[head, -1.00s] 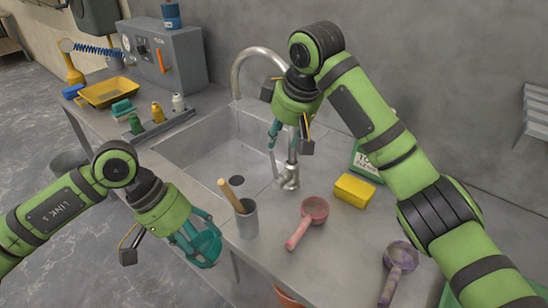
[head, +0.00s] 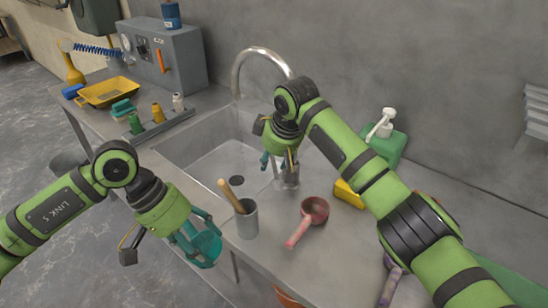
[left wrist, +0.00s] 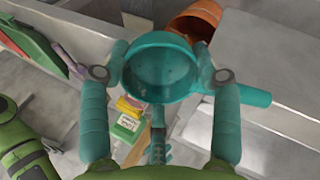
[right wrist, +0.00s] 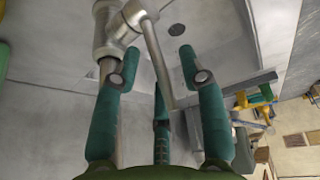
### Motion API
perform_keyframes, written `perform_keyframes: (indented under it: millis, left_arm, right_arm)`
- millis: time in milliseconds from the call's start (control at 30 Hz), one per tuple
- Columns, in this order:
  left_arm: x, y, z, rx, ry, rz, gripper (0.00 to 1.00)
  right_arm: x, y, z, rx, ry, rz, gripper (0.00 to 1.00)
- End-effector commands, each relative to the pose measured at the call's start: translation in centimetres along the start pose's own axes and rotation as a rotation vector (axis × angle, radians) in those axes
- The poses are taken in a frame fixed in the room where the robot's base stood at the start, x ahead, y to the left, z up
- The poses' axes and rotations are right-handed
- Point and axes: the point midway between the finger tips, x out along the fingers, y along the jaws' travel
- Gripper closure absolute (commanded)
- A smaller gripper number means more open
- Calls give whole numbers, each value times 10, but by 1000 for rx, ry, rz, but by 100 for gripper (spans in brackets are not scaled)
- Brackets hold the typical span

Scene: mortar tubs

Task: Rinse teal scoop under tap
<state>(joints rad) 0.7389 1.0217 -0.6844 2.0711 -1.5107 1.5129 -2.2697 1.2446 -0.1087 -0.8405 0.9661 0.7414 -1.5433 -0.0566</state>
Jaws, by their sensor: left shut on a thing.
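My left gripper (head: 199,240) is shut on the teal scoop (head: 207,247), holding it in front of the counter's front edge. In the left wrist view the scoop's round bowl (left wrist: 160,68) sits between the fingers, its handle pointing right. No water shows.
A green pump bottle (head: 388,147) is behind my right arm. An orange bucket (head: 289,298) is below the counter.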

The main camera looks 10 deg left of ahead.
Motion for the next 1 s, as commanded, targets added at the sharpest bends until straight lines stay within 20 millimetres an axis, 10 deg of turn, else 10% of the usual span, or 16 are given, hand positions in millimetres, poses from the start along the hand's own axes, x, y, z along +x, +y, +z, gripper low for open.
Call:
perform_keyframes:
  millis: [100, 1000]
  left_arm:
    - [0, 0, 0, 0, 1, 0, 72]
    - [0, 0, 0, 0, 1, 0, 72]
  right_arm:
    - [0, 0, 0, 0, 0, 0, 100]
    - [-8, 3, 12, 33, 187, -27, 100]
